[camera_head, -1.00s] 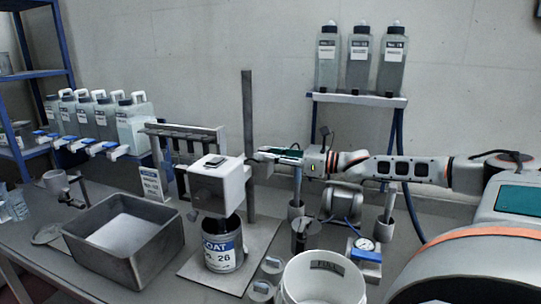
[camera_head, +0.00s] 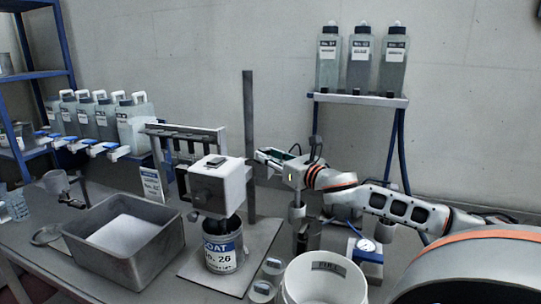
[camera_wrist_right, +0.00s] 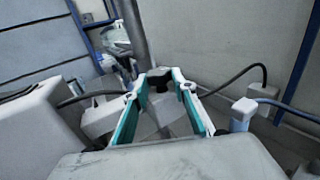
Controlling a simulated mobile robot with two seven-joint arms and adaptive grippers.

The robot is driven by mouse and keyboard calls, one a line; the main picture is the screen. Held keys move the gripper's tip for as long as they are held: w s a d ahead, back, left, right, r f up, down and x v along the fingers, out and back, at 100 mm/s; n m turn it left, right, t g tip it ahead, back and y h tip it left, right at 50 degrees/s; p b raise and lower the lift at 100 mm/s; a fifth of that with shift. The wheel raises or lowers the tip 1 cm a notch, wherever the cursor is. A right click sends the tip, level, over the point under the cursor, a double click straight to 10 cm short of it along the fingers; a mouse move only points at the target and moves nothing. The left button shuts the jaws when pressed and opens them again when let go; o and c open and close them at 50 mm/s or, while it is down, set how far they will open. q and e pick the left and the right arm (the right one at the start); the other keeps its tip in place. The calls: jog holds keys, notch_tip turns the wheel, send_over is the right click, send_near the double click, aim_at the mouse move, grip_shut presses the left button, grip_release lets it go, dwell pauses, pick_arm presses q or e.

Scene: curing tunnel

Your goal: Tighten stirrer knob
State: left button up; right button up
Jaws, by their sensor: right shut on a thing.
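The stirrer is a white box head (camera_head: 228,184) on a dark upright post (camera_head: 249,140). It hangs over an open can (camera_head: 221,252) labelled "COAT No. 26", and its shaft goes down into the can. My right gripper (camera_head: 259,157) reaches in from the right to the back of the stirrer head, by the post. In the right wrist view, its teal-lined fingers (camera_wrist_right: 160,88) close in on a small dark knob (camera_wrist_right: 159,79) at their tips. The knob is hidden in the head view. My left gripper is not in view.
A grey tray (camera_head: 72,218) stands left of the can, and a white bucket (camera_head: 286,290) stands to its front right. A rack (camera_head: 187,130) is behind the stirrer. Bottles stand on a wall shelf (camera_head: 350,98). A gauge (camera_head: 366,245) sits under my right arm.

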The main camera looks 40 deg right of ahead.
jog(key=shift+a+r+m+h+p, duration=0.3)
jog(key=shift+m+h, duration=0.1)
jog(key=shift+h, duration=0.2)
jog(key=m+h+p, duration=0.1)
jog(key=h, duration=0.1)
jog(key=m+g+h+p, duration=0.1)
jog(key=h+p, duration=0.1)
jog(key=m+h+p, duration=0.2)
jog(key=shift+w+a+f+g, duration=0.15)
jog(key=shift+a+f+g, duration=0.1)
jog(key=shift+g, duration=0.15)
jog(key=shift+h+p, duration=0.3)
jog(key=shift+f+m+g+h+p, duration=0.1)
jog(key=shift+m+g+h+p, duration=0.2)
jog(key=shift+m+g+h, duration=0.15)
jog(key=shift+f+m+h, duration=0.1)
jog(key=shift+m+h, duration=0.15)
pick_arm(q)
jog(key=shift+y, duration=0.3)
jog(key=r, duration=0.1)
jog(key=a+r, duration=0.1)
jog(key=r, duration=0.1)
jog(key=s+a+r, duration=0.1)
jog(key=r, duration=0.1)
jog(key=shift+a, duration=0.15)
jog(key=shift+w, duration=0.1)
pick_arm(e)
jog(key=o, duration=1.1)
